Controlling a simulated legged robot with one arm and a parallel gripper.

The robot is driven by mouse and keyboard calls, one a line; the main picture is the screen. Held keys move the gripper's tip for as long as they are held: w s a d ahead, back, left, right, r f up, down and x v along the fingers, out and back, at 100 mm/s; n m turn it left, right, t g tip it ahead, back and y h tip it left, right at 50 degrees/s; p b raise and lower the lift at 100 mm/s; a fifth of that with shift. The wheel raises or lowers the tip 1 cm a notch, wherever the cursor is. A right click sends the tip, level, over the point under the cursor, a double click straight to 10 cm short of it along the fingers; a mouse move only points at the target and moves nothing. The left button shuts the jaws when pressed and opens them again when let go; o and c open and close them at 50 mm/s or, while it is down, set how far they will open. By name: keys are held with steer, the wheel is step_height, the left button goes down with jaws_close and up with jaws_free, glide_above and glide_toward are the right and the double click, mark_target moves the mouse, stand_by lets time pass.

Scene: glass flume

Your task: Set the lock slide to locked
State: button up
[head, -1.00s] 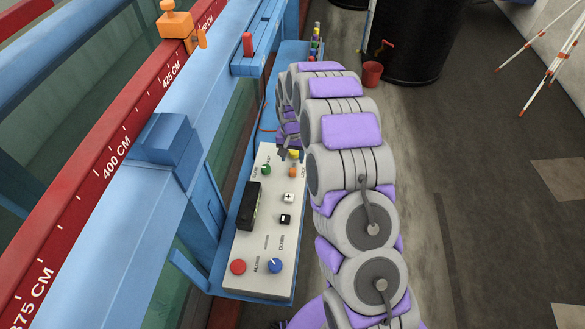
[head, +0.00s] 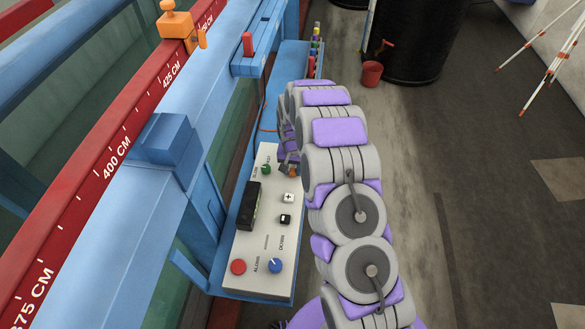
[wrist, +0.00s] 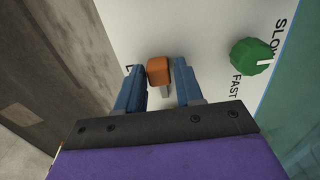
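The lock slide's orange knob (wrist: 159,70) stands on the pale panel, between the two blue fingertips of my gripper (wrist: 160,78) in the wrist view. One finger is on each side of the knob, with very narrow gaps at most; contact is not clear. My gripper looks open around it. In the head view, my gripper (head: 289,163) is at the far right corner of the control panel (head: 249,252) and largely covers the knob. The LOCK lettering is hidden there, so the slide's setting cannot be read.
A green SLOW/FAST knob (wrist: 251,57) is close to the right of my gripper; it also shows in the head view (head: 266,169). A black box (head: 249,206), two small switches, a red button (head: 238,267) and a blue knob (head: 275,265) are nearer on the panel.

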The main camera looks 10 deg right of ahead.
jaws_close()
steer(key=shift+w, duration=0.15)
steer(key=shift+w+d, duration=0.2)
steer(key=shift+w, duration=0.3)
steer(key=shift+w+d, duration=0.15)
steer(key=shift+w, duration=0.3)
steer(key=shift+r, duration=0.1)
steer(key=shift+w, duration=0.1)
steer(key=shift+o, duration=1.6)
jaws_free()
